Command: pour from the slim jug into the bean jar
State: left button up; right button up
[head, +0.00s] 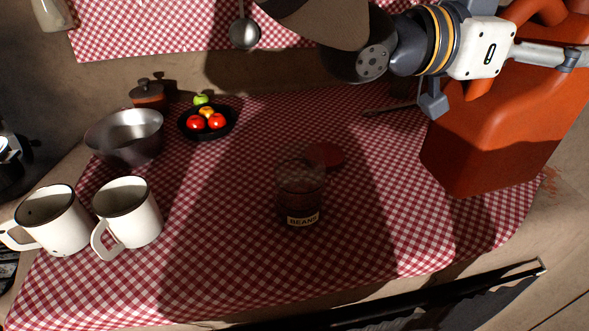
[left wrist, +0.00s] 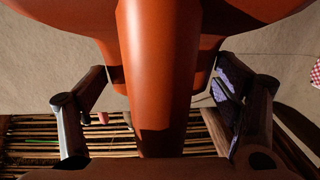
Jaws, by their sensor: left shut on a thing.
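The slim jug (head: 500,140) is a large orange-red vessel at the right of the head view, over the right end of the checked cloth. I cannot tell whether its base touches the cloth. My left gripper (head: 572,57) is shut on the jug's handle; in the left wrist view the handle (left wrist: 158,70) stands between its fingers. The bean jar (head: 301,195) is a glass jar labelled BEANS, upright near the middle of the cloth and apart from the jug. A dark red disc (head: 325,157), perhaps a lid, lies just behind it. My right gripper is not in view.
Two white mugs (head: 128,212) stand at the left. Behind them are a metal bowl (head: 125,138), a black dish (head: 208,133) of fruit and a brown lidded pot (head: 148,95). A ladle (head: 244,33) hangs at the back. The cloth (head: 375,225) between jar and jug is clear.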

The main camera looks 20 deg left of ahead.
aim_at(300, 167)
jog(key=k, duration=0.9)
